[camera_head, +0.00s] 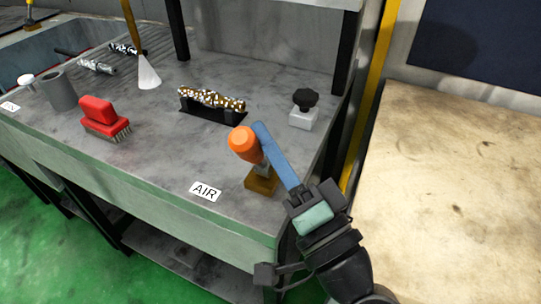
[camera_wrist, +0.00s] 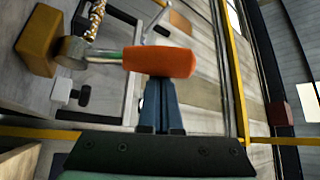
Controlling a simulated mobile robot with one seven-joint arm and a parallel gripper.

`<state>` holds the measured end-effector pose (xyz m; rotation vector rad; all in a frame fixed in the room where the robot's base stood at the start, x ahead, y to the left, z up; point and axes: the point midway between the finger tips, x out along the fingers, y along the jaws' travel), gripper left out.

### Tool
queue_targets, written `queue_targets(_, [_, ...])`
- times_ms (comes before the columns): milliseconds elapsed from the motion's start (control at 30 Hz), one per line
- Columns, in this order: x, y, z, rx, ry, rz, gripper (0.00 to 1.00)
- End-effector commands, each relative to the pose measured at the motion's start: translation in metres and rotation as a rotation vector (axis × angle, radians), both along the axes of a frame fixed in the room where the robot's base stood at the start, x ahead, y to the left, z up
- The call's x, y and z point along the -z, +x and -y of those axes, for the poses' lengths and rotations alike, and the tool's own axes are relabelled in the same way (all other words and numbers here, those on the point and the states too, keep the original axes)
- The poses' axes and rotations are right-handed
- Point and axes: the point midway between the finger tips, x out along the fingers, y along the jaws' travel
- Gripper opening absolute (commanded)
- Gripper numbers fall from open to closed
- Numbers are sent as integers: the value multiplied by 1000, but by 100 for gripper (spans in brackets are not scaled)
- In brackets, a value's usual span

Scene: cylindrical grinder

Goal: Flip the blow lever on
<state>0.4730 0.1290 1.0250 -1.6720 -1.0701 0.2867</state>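The blow lever has an orange handle (camera_head: 244,144) on a short metal shaft, rising from a brass-coloured block (camera_head: 262,183) behind the AIR label (camera_head: 205,191). In the head view the handle leans up and to the left. In the wrist view the orange handle (camera_wrist: 160,62) lies across the picture, with the block (camera_wrist: 38,42) at upper left. My gripper (camera_head: 259,128) has its blue fingers beside the handle's right side. In the wrist view my gripper (camera_wrist: 161,82) has its fingers together, with tips at the handle's near edge. Whether they touch it is unclear.
A black knob on a white block (camera_head: 303,118) stands to the right of the lever. A speckled rod (camera_head: 211,97) rests on a black holder behind it. A red brush (camera_head: 103,119) and grey cup (camera_head: 59,91) stand left. A yellow post (camera_head: 372,85) rises at right.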

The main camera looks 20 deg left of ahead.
Motion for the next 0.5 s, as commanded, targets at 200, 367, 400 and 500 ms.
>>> queue_targets(200, [3,-3,-1,-4,-3,39,0])
queue_targets(367, [2,-4,-2,-6,-3,47,0])
queue_targets(400, [2,-4,-2,-6,-3,47,0])
queue_targets(500, [2,-5,-2,-7,-4,47,0])
